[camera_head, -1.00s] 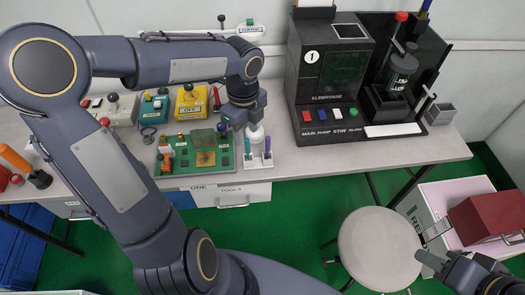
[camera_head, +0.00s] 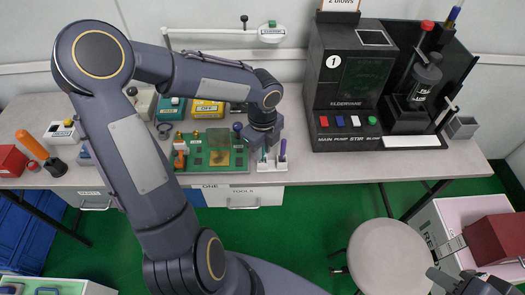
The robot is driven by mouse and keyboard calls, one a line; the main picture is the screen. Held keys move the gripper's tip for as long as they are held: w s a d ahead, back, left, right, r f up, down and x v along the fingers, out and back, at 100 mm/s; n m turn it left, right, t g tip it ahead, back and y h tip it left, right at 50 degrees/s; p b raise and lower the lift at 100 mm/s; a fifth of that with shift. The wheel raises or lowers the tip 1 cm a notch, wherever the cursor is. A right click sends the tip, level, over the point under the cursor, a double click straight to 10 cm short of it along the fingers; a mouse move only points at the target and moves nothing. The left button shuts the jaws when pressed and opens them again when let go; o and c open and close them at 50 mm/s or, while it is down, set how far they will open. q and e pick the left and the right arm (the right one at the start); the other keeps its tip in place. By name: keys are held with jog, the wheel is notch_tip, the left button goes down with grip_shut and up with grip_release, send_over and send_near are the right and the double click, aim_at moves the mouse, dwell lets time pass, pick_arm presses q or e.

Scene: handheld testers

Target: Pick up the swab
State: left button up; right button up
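I cannot clearly make out a swab. Thin sticks stand in a small white holder (camera_head: 262,178) at the front of the table, among them a purple-topped one (camera_head: 283,150). My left gripper (camera_head: 262,152) points down right over this holder and hides part of it. Its fingers are small and dark, so I cannot tell whether they are open or shut on a stick. My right gripper (camera_head: 446,262) is at the lower right, its two fingers apart with nothing seen between them, near a dark red box (camera_head: 494,238).
A green board (camera_head: 225,162) with small parts lies left of the holder. A black machine (camera_head: 350,85) stands to its right. A yellow box (camera_head: 207,108) and an orange-handled tool (camera_head: 33,146) are further left. A round stool (camera_head: 390,258) stands in front.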

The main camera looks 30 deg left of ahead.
pick_arm(q)
grip_shut()
jog(key=shift+r, duration=0.1)
